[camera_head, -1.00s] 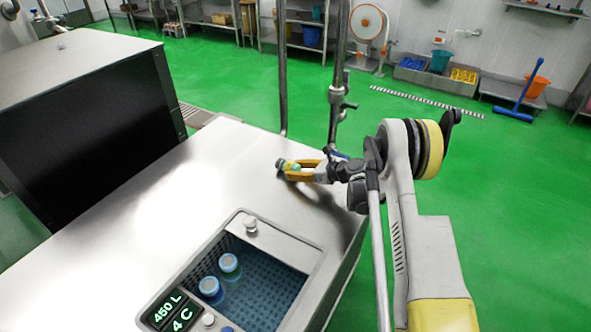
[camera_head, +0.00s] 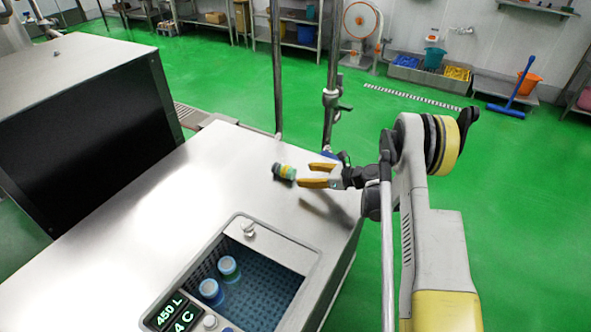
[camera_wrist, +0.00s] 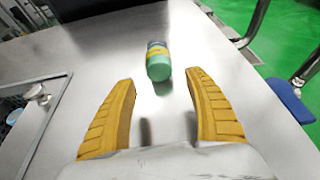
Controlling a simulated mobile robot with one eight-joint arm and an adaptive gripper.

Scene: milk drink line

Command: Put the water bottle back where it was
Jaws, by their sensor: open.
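A small bottle (camera_head: 284,172) with a green end and a yellow-orange band is on the steel counter (camera_head: 150,215), near its back right edge. In the wrist view the bottle (camera_wrist: 158,62) is just beyond my fingertips, its green end toward me. My gripper (camera_head: 312,175) has its yellow fingers spread and holds nothing; in the wrist view the open gripper (camera_wrist: 163,84) has clear counter between its fingers. The bottle is apart from both fingers. I cannot tell from its label whether it is the water bottle.
A sunken basin (camera_head: 290,258) in the counter holds blue-capped bottles (camera_head: 229,268), with a display (camera_head: 165,310) reading 450 L and 4 C. Steel pipes (camera_head: 330,110) rise behind the counter. A dark-fronted box (camera_head: 95,135) stands at left. The counter's middle is clear.

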